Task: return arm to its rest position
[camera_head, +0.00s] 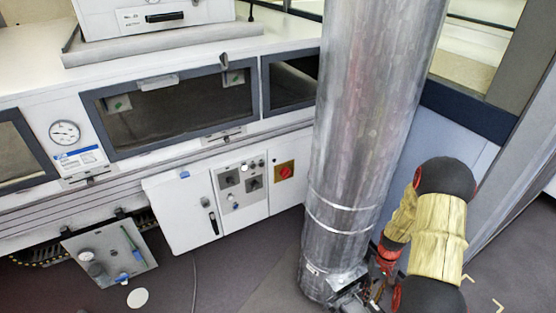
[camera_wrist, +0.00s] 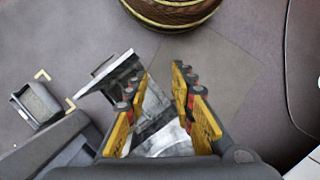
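My arm shows at the lower right of the head view, with tan sleeves and black joints, bent beside a large silver duct (camera_head: 362,120). In the wrist view my gripper (camera_wrist: 160,80) has its two yellow fingers spread apart. The gap between the fingertips is empty. A shiny metal piece (camera_wrist: 160,138) shows beyond and between the fingers; I cannot tell how far away it is or whether it touches them. In the head view the gripper end is hard to make out in the clutter at the duct's foot.
A white oven cabinet (camera_head: 180,185) with dark windows stands left of the duct. A panel with gauges (camera_head: 108,255) hangs open low at left. The wrist view shows a round brown thing with yellow bands (camera_wrist: 172,12), a grey bin (camera_wrist: 38,103) and bare floor (camera_wrist: 250,75).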

